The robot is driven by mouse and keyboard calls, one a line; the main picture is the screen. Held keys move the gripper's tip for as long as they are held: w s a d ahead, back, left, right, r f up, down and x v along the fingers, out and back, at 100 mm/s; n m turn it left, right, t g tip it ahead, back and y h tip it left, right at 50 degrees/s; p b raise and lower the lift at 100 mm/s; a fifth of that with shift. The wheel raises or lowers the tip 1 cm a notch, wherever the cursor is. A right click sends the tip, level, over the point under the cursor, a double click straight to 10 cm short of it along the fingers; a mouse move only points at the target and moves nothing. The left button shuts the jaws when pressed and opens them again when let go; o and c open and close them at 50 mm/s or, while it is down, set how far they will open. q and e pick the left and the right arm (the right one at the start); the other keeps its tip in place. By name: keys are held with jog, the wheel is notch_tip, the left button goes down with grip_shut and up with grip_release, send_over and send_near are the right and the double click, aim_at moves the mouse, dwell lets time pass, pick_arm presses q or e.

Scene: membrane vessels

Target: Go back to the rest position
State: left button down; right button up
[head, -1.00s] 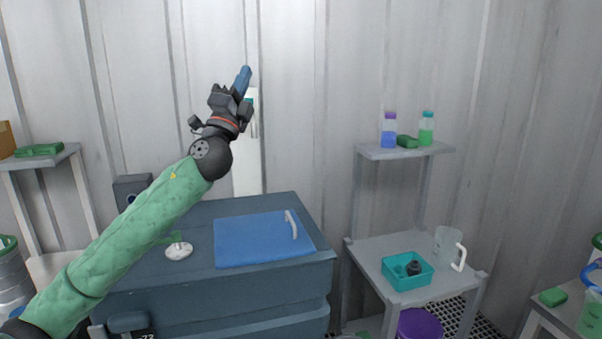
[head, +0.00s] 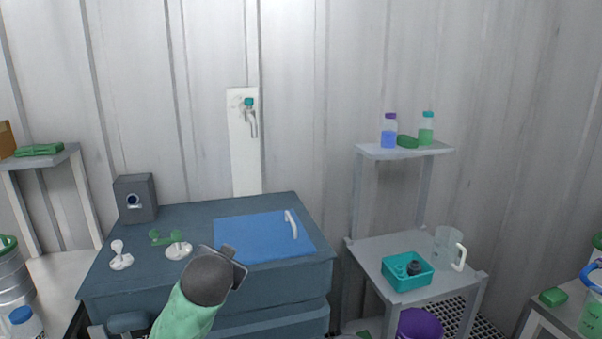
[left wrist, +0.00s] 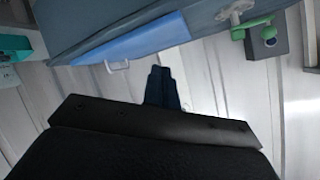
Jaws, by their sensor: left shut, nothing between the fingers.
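My left arm, in a green sleeve with a dark wrist, comes up from the bottom of the head view in front of the dark blue bench (head: 310,275). My left gripper's fingers are mostly hidden behind the wrist there. In the left wrist view my left gripper (left wrist: 161,72) shows its dark fingers together, shut and empty. A blue mat (head: 255,238) with a white handle (head: 291,224) lies on the bench, apart from the gripper. My right gripper is in neither view.
A tap panel (head: 242,150) is on the wall. White stands (head: 121,262), a green part (head: 168,238) and a grey box (head: 135,198) are on the bench's left. At right, a shelf rack (head: 390,240) holds bottles, a teal tray (head: 407,285) and a jug (head: 446,250).

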pick_arm(q)
jog(key=s+d+f+n+g+h, duration=0.1)
jog(key=s+f+g, duration=0.4)
jog(key=s+f, duration=1.4)
jog(key=s+d+f+n+g+h, duration=0.2)
jog(key=s+f+g, duration=0.3)
jog(key=s+f, duration=1.3)
jog(key=s, duration=0.3)
jog(key=shift+f+g, duration=0.35)
jog(key=shift+g, duration=0.05)
